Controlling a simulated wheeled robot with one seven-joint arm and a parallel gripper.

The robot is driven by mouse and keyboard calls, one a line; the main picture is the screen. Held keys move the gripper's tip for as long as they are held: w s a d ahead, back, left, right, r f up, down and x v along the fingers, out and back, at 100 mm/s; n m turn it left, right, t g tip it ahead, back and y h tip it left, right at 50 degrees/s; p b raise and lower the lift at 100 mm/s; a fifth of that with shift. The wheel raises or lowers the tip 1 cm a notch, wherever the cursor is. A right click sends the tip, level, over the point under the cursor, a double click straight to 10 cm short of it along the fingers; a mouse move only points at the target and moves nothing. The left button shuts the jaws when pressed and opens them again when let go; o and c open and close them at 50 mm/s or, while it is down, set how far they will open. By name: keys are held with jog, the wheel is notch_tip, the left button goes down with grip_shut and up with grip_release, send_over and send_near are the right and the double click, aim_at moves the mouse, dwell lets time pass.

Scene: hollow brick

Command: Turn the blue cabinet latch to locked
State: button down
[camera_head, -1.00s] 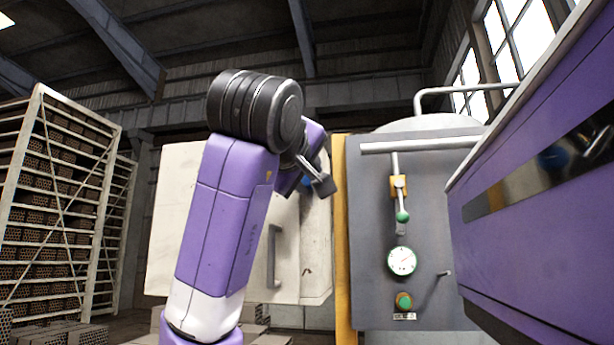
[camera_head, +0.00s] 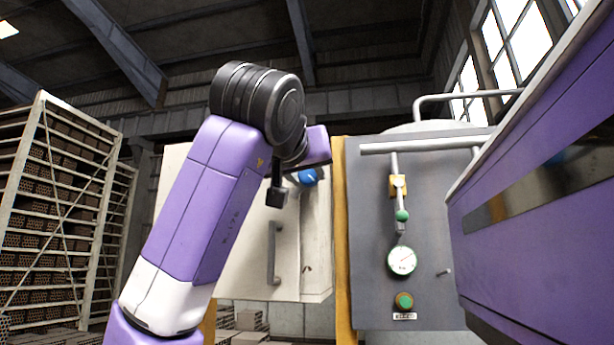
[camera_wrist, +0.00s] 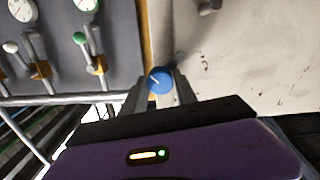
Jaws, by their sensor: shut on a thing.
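The blue latch (camera_head: 308,176) is a round blue knob on the upper right of a cream cabinet door (camera_head: 315,230). In the head view my arm hides part of the door to its left. In the wrist view the blue latch (camera_wrist: 160,80) sits between the fingers of my gripper (camera_wrist: 160,92), with a pale line on its face. The fingers are shut on it from both sides. In the head view the fingers are mostly hidden behind my wrist.
A grey vertical handle (camera_head: 273,253) is lower on the cabinet door. To the right, past a yellow post (camera_head: 343,240), a grey panel (camera_head: 370,285) carries a gauge (camera_head: 402,260), a green-knobbed lever (camera_head: 402,215) and a green button (camera_head: 404,300). Brick racks (camera_head: 60,200) stand at left.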

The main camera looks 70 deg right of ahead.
jog(key=m, duration=0.4)
jog(key=shift+m, duration=0.3)
jog(key=shift+m+p, duration=0.3)
jog(key=shift+m, duration=1.6)
jog(key=c, duration=1)
grip_release()
jog(key=shift+o, duration=0.2)
